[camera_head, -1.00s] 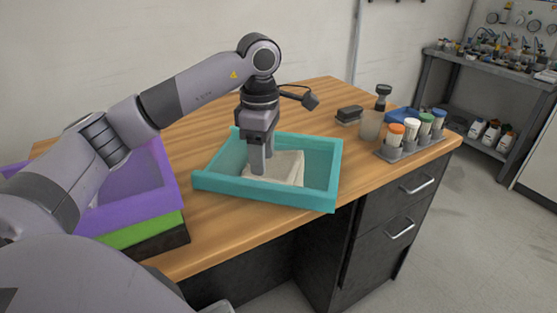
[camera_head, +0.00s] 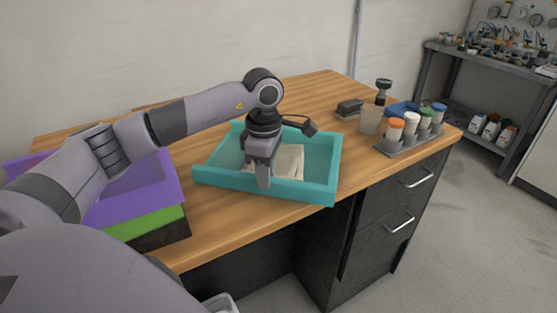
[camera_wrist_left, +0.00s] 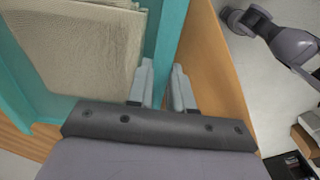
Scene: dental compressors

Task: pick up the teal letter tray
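The teal letter tray (camera_head: 215,178) sits on the wooden desk, with a beige, folded-looking item (camera_head: 291,162) inside it. My left gripper (camera_head: 264,186) points down at the tray's front wall. In the left wrist view the teal wall (camera_wrist_left: 168,35) runs between the two fingers of the left gripper (camera_wrist_left: 162,85), one finger on the inner side and one on the outer side. The fingers stand apart, with a gap showing by the outer finger. The fingertips' depth along the wall is hard to tell.
A purple tray (camera_head: 140,190) on a green one (camera_head: 150,222) stands at the left, partly behind my left arm. A rack of capped tubes (camera_head: 408,143), a clear cup (camera_head: 370,120) and a dark stapler-like object (camera_head: 349,109) are at the right. The desk (camera_head: 300,92) behind the teal tray is clear.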

